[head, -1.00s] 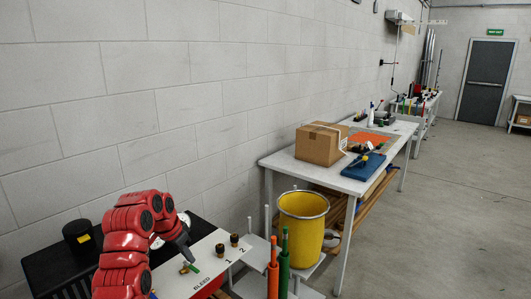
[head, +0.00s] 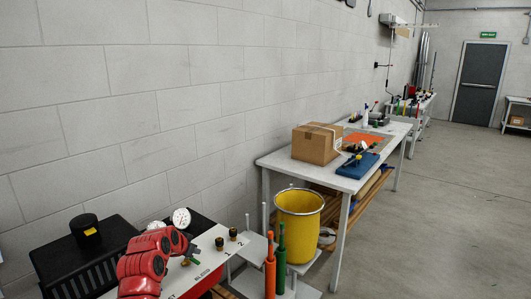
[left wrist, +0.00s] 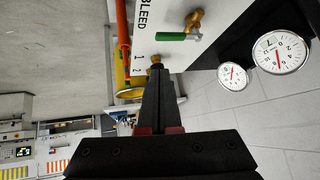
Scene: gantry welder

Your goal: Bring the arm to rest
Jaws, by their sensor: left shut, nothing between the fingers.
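My left arm, with red links, comes in at the lower left of the head view over a white panel (head: 207,262). Its dark left gripper (head: 190,254) points down toward the panel and is partly hidden by the arm. In the left wrist view the black fingers (left wrist: 157,72) are together, with nothing between them. A brass fitting (left wrist: 156,60) shows just past the fingertips; I cannot tell if they touch. My right gripper is in neither view.
The panel has a green-handled valve (left wrist: 180,37), two gauges (left wrist: 280,53) and two dark knobs (head: 219,243). A black box (head: 80,262) stands left. A yellow bin (head: 299,215) and a table with a cardboard box (head: 316,145) stand right. The floor (head: 450,210) is clear.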

